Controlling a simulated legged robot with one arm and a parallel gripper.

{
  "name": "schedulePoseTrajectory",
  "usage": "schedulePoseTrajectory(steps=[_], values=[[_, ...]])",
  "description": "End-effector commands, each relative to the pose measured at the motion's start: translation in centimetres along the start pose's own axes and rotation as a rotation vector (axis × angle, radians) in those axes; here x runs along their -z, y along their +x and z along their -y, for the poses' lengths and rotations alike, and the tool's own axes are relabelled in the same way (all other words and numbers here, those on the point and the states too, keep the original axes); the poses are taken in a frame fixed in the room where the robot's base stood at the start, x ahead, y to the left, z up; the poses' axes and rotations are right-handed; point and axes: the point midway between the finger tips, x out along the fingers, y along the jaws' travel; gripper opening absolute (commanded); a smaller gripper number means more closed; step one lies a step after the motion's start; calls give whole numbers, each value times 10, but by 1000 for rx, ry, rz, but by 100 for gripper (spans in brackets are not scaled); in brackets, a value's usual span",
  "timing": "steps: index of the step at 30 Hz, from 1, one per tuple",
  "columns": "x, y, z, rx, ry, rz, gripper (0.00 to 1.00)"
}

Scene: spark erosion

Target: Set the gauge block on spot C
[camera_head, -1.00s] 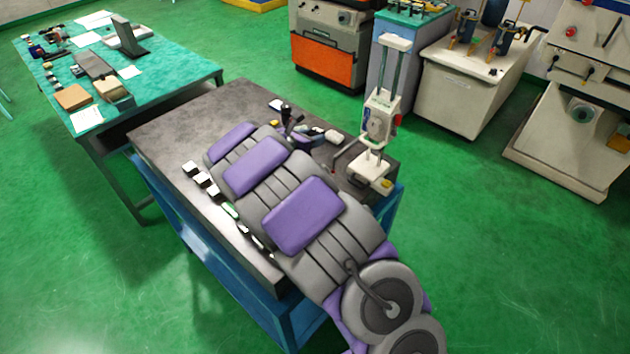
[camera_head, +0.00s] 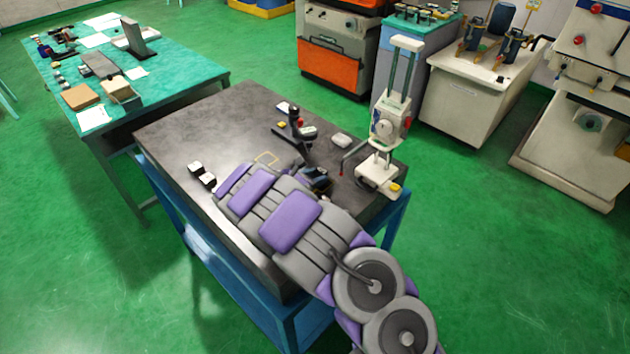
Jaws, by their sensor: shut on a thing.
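My gripper (camera_head: 318,180) is at the end of my grey and purple arm, low over the dark table top (camera_head: 190,130), left of the white column stand. It is small and partly hidden by my arm. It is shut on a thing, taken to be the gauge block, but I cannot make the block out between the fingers. A thin yellow outlined square (camera_head: 266,157) is marked on the table, up and left of my gripper, and looks empty. I cannot read any letter on it, so I cannot tell whether it is spot C.
Two white-topped dark blocks (camera_head: 202,174) stand near the table's left edge. A black stand (camera_head: 294,132) with a red part is behind my gripper, a pale rounded object (camera_head: 341,140) to its right. The white column stand (camera_head: 384,150) is on the right. The table's far left is clear.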

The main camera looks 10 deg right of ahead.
Motion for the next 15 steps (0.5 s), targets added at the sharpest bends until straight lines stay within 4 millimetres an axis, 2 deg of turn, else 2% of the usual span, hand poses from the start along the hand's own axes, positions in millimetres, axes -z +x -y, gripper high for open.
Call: schedulePoseTrajectory(steps=[2, 12, 13, 15], values=[[8, 5, 1, 0, -1, 0, 0], [9, 6, 1, 0, 1, 1, 0], [10, 5, 1, 0, 1, 0, 40], [10, 4, 0, 0, 1, 1, 47]])
